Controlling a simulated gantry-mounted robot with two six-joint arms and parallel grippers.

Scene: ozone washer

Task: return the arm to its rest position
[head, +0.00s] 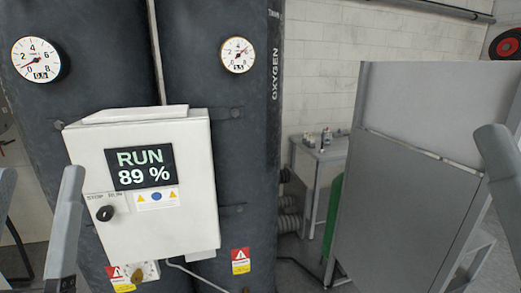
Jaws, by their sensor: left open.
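My left gripper (39,174) is at the left edge of the head view, with its two grey fingers spread apart and nothing between them. It is beside the left side of the white control box and touches nothing that I can see. A grey piece of my right arm, perhaps a finger of the right gripper (497,155), shows at the right edge. The rest of it is out of the picture, so I cannot tell its opening.
The control box (190,220) reads RUN 89 % and has a black knob (105,213). Dark tanks (215,75) with a left gauge (39,59) and a right gauge (238,55) stand behind it.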

